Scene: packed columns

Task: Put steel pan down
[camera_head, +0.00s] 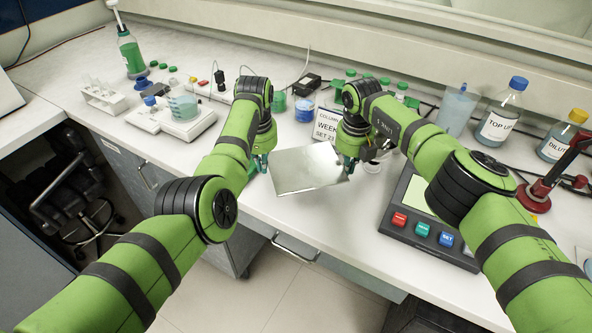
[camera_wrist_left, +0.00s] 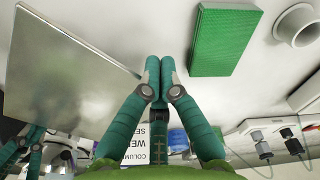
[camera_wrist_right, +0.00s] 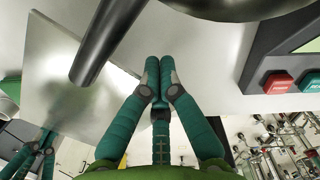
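The steel pan (camera_head: 308,170) is a flat, shiny rectangular plate, low over or on the bench near its front edge. I cannot tell whether it rests there. My left gripper (camera_head: 262,168) points down at its left edge and my right gripper (camera_head: 350,170) at its right edge. The left wrist view shows the left fingertips (camera_wrist_left: 160,78) together, beside a corner of the pan (camera_wrist_left: 65,75). The right wrist view shows the right fingertips (camera_wrist_right: 160,78) together, beside the pan (camera_wrist_right: 70,80). No part of it shows between either finger pair. Contact is unclear.
A balance (camera_head: 425,225) with coloured buttons stands to the right. A printed card (camera_head: 328,126) and small containers stand behind the pan. A green block (camera_wrist_left: 223,40) lies near my left gripper. A dark metal piece (camera_wrist_right: 108,38) crosses the right wrist view. Bottles stand at back right.

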